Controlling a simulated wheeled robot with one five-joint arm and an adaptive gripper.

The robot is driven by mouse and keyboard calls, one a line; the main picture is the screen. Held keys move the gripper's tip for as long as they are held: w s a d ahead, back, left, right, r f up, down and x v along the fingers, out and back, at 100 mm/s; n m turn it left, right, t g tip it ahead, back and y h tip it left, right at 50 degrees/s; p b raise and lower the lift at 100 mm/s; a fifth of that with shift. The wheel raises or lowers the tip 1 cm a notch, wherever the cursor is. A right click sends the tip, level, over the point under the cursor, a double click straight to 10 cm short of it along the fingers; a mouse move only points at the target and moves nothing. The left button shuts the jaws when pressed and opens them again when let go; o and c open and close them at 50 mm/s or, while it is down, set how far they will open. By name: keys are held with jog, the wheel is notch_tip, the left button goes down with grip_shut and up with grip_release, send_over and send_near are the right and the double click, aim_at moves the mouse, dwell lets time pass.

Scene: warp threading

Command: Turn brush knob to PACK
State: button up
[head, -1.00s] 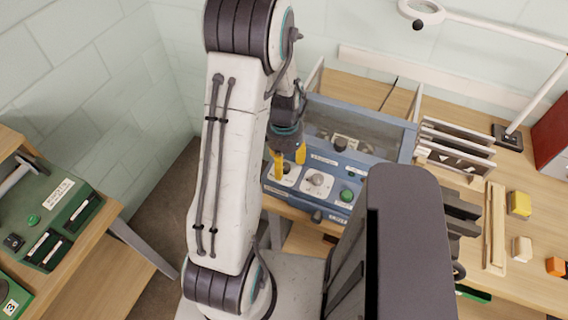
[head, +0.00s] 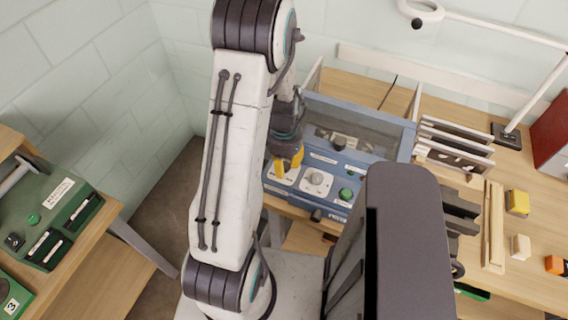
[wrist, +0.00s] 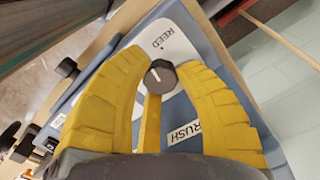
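The brush knob (wrist: 160,76) is a dark round knob with a white pointer line, on a white plate of a blue panel in the wrist view. A label there ends in "RUSH" (wrist: 184,133), partly covered by a finger. In the head view my gripper (head: 288,163) is at the left end of the blue panel (head: 328,199) and hides the knob.
A grey knob (head: 317,178) and a green button (head: 346,194) sit to the right on the same panel. A clear-fronted box (head: 365,128) rises behind. Slotted racks (head: 455,150) and coloured blocks (head: 518,203) stand on the bench at right. A green machine (head: 60,215) stands at left.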

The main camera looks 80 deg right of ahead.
aim_at(284, 165)
grip_shut()
jog(key=shift+f+n+b, duration=0.15)
jog(key=shift+n+b, duration=0.35)
jog(key=shift+a+n, duration=0.1)
jog(key=shift+n, duration=0.2)
jog(key=o, duration=0.7)
grip_release()
jog(key=shift+c, duration=0.2)
jog(key=shift+r, duration=0.25)
notch_tip(284, 165, up, 12)
jog(key=shift+o, duration=0.3)
jog(key=shift+f, duration=0.1)
